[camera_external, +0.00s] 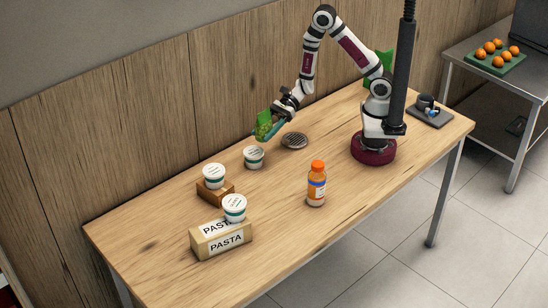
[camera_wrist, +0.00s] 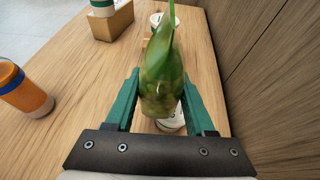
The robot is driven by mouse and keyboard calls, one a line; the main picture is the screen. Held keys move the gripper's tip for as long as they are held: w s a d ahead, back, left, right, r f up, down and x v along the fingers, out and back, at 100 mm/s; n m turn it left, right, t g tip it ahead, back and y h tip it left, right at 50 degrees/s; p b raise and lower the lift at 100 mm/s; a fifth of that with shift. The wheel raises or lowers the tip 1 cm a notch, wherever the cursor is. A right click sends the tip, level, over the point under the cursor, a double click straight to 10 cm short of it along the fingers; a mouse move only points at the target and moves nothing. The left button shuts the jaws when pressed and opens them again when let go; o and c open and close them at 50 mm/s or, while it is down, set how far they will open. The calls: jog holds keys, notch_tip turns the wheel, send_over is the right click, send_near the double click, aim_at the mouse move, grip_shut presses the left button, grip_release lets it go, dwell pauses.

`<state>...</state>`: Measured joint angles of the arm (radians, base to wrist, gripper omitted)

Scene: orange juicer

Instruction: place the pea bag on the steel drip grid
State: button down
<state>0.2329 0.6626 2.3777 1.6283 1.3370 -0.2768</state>
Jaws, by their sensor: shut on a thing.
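The pea bag (camera_external: 264,124) is a green, partly see-through bag. My gripper (camera_external: 272,130) is shut on it and holds it above the table's wall side. In the wrist view the bag (camera_wrist: 162,85) hangs between the teal fingers of my gripper (camera_wrist: 163,100). The steel drip grid (camera_external: 295,140) is a round, dark, slatted disc lying on the table, just right of and below the bag in the external view. Its top is bare. I cannot make out the grid in the wrist view.
A white cup (camera_external: 253,157) stands near the grid. An orange bottle (camera_external: 317,184) stands at the front. The wooden wall (camera_external: 150,125) borders the table.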

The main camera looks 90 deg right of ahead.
jog(key=s+d, duration=0.3)
jog(key=d, duration=0.4)
jog(key=s+d, duration=0.2)
jog(key=d, duration=0.5)
jog(key=s+d+m, duration=0.1)
jog(key=s+d, duration=0.8)
jog(key=s, duration=0.4)
send_near(286, 141)
jog(key=shift+t+h, duration=0.4)
jog(key=w+a, duration=0.1)
jog(key=w+a+r, duration=0.1)
jog(key=a, duration=0.1)
jog(key=shift+w+r, duration=0.15)
jog(key=shift+r, duration=0.2)
jog(key=shift+w+a+f, duration=0.1)
jog(key=shift+w+f, duration=0.05)
jog(key=shift+f, duration=0.95)
jog(key=shift+w+a+f, duration=0.1)
jog(key=shift+w+f, duration=0.05)
jog(key=shift+f, duration=0.95)
jog(key=shift+c, duration=1.3)
grip_release()
jog(key=shift+f, duration=0.15)
jog(key=v, duration=1.2)
